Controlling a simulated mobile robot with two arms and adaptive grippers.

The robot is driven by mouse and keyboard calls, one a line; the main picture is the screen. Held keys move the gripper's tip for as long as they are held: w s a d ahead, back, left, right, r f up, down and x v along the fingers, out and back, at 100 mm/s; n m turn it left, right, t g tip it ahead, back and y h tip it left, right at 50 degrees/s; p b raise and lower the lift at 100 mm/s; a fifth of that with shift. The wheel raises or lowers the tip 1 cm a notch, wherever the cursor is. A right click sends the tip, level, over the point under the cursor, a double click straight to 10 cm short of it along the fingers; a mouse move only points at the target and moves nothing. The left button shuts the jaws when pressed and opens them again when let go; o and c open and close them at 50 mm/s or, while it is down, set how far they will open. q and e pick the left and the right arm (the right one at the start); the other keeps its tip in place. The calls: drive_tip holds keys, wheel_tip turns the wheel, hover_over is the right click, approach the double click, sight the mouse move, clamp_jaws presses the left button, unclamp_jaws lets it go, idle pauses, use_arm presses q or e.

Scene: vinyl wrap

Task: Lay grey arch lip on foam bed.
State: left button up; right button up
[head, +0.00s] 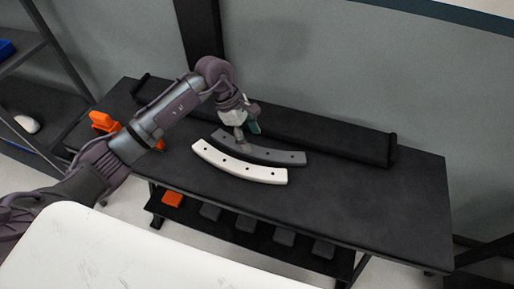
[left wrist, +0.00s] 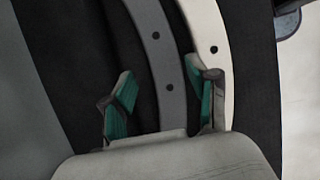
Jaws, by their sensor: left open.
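The grey arch lip (head: 275,155) is a curved dark grey strip with holes, lying flat on the dark table top (head: 390,200). In the left wrist view the grey arch lip (left wrist: 155,55) runs down between the fingers. My left gripper (head: 246,138) is over the left part of the grey strip, fingers pointing down. In the left wrist view my left gripper (left wrist: 160,95) is open, its teal pads on either side of the strip, nothing visibly clamped. I cannot clearly pick out a separate foam bed. My right gripper is not in view.
A white arch strip (head: 238,168) lies just in front of the grey one. A long dark bar (head: 330,136) lies along the table's back. Orange items (head: 104,122) stand at the left end. The right part of the table is clear. Blocks (head: 284,237) sit on a lower shelf.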

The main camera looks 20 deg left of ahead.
sight(255, 150)
use_arm(q)
drive_tip(key=shift+a+p+x, duration=0.2)
drive_tip(key=shift+p+x, duration=0.45)
drive_tip(key=shift+x, duration=1.7)
drive_tip(key=shift+s, duration=0.15)
drive_tip(key=c, duration=1.1)
